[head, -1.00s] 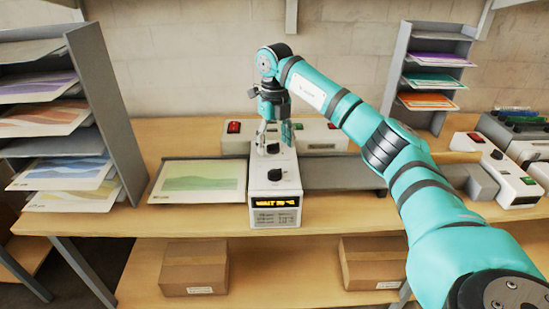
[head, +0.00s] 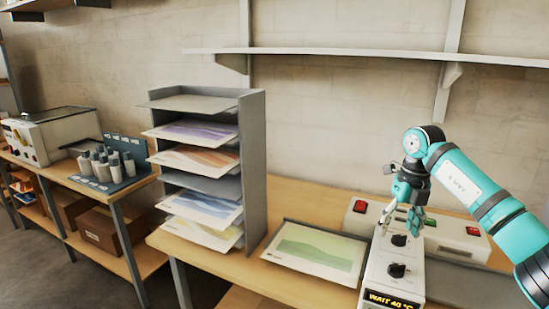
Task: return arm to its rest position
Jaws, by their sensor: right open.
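My right arm (head: 470,192) is teal with dark bands and reaches in from the right edge of the head view. My right gripper (head: 385,228) is open and empty, pointing down above the white laminator's control panel. The laminator (head: 378,268) has black knobs (head: 398,270), red switches at its back and a lit display (head: 391,299) reading "WAIT 40 °C". I cannot tell whether the fingertips touch the panel. My left gripper is not in view.
A tray with a green print (head: 318,248) lies left of the laminator. A grey shelf rack (head: 254,165) with several prints stands further left. A bottle stand (head: 108,165) and a boxy machine (head: 45,135) are at far left. A wall shelf (head: 380,58) runs above.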

